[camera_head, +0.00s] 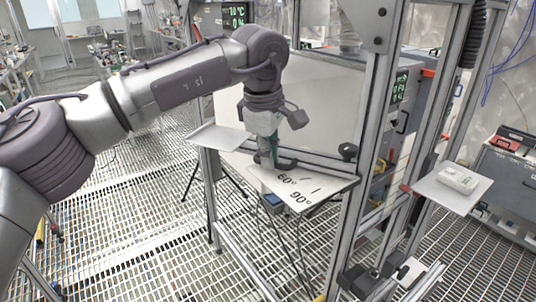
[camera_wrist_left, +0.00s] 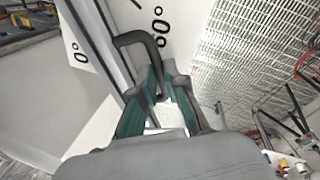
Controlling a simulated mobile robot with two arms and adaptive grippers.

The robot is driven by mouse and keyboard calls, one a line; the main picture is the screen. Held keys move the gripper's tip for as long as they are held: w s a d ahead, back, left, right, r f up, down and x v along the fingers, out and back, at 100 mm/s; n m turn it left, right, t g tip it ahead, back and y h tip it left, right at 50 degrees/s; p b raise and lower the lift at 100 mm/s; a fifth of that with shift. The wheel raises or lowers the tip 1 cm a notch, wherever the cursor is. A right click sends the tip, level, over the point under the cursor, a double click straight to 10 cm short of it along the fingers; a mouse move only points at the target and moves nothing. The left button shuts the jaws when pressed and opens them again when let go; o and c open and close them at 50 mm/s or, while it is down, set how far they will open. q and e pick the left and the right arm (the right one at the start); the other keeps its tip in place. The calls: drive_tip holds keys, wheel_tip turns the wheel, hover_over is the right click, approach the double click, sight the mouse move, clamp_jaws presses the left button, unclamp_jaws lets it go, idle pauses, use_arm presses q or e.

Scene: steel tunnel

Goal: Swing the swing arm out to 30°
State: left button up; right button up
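The black bent handle (camera_wrist_left: 137,38), likely part of the swing arm, rises above a white dial plate (camera_head: 322,185) with black marks reading 60° and 90°. It also shows in the head view (camera_head: 287,163). In the wrist view a metal rail (camera_wrist_left: 97,37) runs beside it, between a "0°" mark and the "60°" mark; I cannot tell if this rail belongs to the swing arm. My left gripper (camera_wrist_left: 162,80) reaches down, its teal fingers on both sides of the handle's end, seemingly shut on it. The arm's exact angle is unclear. My right gripper is out of view.
An aluminium frame post (camera_head: 366,120) stands just right of the dial plate. A white shelf (camera_head: 219,138) sticks out at its left, and another shelf (camera_head: 440,192) holds a small pale box (camera_head: 459,178) at the right. The floor is metal grating.

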use_arm(q)
drive_tip(key=o, duration=0.4)
wheel_tip(320, 180, up, 12)
drive_tip(key=s+a, duration=0.1)
drive_tip(key=s, duration=0.1)
drive_tip(key=shift+f, duration=0.15)
drive_tip(key=shift+f, duration=0.1)
